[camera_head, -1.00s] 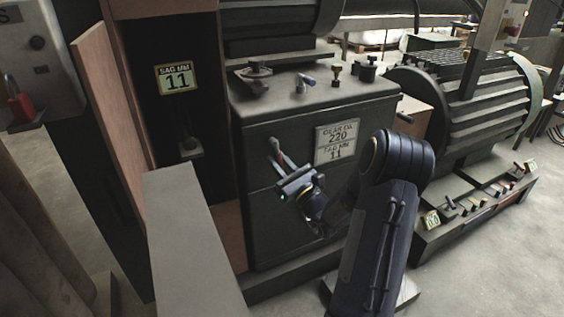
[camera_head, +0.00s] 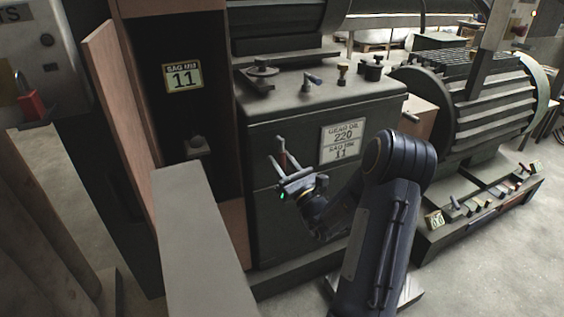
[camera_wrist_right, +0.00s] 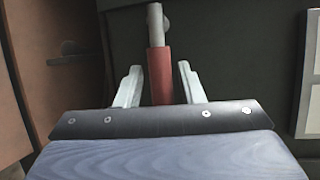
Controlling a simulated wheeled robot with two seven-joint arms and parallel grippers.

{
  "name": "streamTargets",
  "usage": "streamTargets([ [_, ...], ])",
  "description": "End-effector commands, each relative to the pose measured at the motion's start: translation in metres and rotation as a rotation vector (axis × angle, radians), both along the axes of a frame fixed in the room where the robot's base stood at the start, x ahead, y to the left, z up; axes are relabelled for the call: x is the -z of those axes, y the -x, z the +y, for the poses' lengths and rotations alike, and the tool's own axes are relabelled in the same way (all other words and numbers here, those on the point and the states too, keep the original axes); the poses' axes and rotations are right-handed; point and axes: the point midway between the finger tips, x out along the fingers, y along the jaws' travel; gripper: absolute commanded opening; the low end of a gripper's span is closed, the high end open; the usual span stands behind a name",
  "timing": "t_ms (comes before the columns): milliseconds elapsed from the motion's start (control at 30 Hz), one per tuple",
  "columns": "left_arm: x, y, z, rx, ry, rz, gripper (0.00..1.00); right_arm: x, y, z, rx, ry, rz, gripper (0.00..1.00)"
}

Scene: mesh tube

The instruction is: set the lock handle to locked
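The lock handle is a red grip with a grey metal end on the front of the dark green machine cabinet. In the right wrist view the handle (camera_wrist_right: 160,72) stands upright in the picture, between the two pale fingers of my right gripper (camera_wrist_right: 159,68). The fingers are open, with a visible gap on each side of the grip. In the head view the handle (camera_head: 285,160) is small and partly hidden by my right gripper (camera_head: 282,162). Whether the palm touches the handle's near end I cannot tell. My left gripper is not in view.
A label plate (camera_head: 342,141) is on the cabinet front, right of the handle. Small levers and knobs (camera_head: 313,80) stand on the cabinet top. A wooden frame (camera_head: 233,230) and a grey beam (camera_head: 190,235) are left of the cabinet. A red padlock (camera_head: 31,105) hangs far left.

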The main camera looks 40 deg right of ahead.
Motion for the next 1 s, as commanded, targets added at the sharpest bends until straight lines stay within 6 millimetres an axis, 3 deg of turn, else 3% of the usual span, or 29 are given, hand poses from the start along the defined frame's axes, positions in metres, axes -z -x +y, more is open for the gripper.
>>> streamTargets([
  [367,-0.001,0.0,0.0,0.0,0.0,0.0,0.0,0.001,0.003,0.0,0.002,0.001,0.001,0.41],
  [800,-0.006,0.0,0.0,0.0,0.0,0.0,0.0,0.028,0.062,0.007,0.002,0.0,0.003,0.41],
  [1000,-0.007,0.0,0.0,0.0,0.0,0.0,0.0,0.032,0.071,0.008,0.0,0.001,0.0,0.41],
])
